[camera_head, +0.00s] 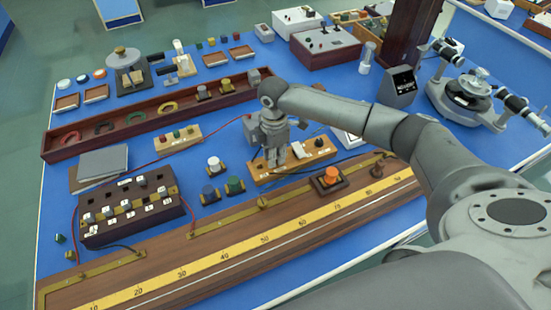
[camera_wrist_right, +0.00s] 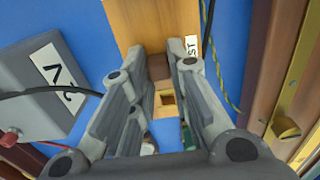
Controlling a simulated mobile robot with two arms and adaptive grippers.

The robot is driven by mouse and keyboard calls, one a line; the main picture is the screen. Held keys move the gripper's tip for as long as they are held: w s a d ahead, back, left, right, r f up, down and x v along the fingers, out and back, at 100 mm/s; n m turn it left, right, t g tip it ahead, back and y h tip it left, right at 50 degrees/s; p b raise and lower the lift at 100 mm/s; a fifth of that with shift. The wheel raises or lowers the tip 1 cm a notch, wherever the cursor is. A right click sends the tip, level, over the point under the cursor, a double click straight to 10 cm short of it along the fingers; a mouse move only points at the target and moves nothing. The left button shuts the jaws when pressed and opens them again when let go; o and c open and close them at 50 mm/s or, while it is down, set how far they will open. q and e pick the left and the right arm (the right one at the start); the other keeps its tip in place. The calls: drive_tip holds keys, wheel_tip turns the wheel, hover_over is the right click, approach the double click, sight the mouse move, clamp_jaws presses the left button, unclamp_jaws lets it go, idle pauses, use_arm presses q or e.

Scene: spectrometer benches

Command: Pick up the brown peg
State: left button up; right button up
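The brown peg (camera_wrist_right: 158,67) shows as a small dark brown block between the fingertips of my right gripper (camera_wrist_right: 159,60) in the right wrist view. The fingers are close together, one on each side of it, and appear to touch it. Under it is a light wooden board (camera_wrist_right: 135,18) with a square hole (camera_wrist_right: 167,100) beside the peg. In the head view my right gripper (camera_head: 275,163) points down at this board (camera_head: 300,163), and the peg is hidden by the fingers. I cannot tell whether the peg is clear of the board. My left gripper is not in view.
An orange-knobbed block (camera_head: 330,180) sits on the long ruled rail (camera_head: 225,265) in front. Blue and green knobs (camera_head: 222,188) stand left of the gripper. A dark terminal box (camera_head: 130,210) and a long wooden tray (camera_head: 75,143) lie further left. Cables cross near the board.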

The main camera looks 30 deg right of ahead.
drive_tip(key=shift+c, duration=0.7)
drive_tip(key=shift+r, duration=0.15)
